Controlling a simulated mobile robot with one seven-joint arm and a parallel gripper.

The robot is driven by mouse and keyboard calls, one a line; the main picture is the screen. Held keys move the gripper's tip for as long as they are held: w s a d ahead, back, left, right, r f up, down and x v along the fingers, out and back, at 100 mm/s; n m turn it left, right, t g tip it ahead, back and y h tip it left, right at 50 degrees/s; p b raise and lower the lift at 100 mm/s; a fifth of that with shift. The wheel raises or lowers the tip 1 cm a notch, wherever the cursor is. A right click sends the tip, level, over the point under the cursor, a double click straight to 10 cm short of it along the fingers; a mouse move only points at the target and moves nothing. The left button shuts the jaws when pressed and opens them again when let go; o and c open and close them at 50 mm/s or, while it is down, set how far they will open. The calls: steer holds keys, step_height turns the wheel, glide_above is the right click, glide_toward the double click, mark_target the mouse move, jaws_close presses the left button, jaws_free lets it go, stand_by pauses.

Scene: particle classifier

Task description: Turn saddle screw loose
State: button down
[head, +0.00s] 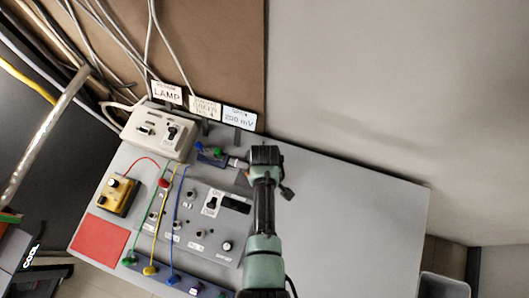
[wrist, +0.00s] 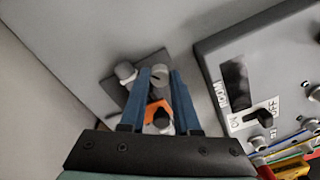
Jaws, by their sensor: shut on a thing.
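My gripper (wrist: 160,76) points down in the wrist view, with its two blue fingers closed on a round grey knob, which looks like the saddle screw (wrist: 160,72). The screw stands over a dark plate (wrist: 116,91) on the grey bench. An orange piece (wrist: 153,107) and a dark post with a pale top (wrist: 161,119) show between the fingers, nearer the palm. A second grey-capped post (wrist: 125,71) stands just left of the left finger. In the head view my gripper (head: 264,157) is over the bench's back middle and hides the screw.
A grey control panel (wrist: 237,75) with a switch and knobs is close on the right in the wrist view. Cables cross the panel. The bench's right side (head: 360,215) is clear.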

steer(key=n, duration=0.4)
steer(key=shift+n, duration=0.3)
steer(key=n, duration=0.4)
steer(key=shift+p, duration=0.3)
steer(key=shift+n, duration=0.4)
steer(key=c, duration=0.9)
jaws_free()
step_height(320, 180, up, 13)
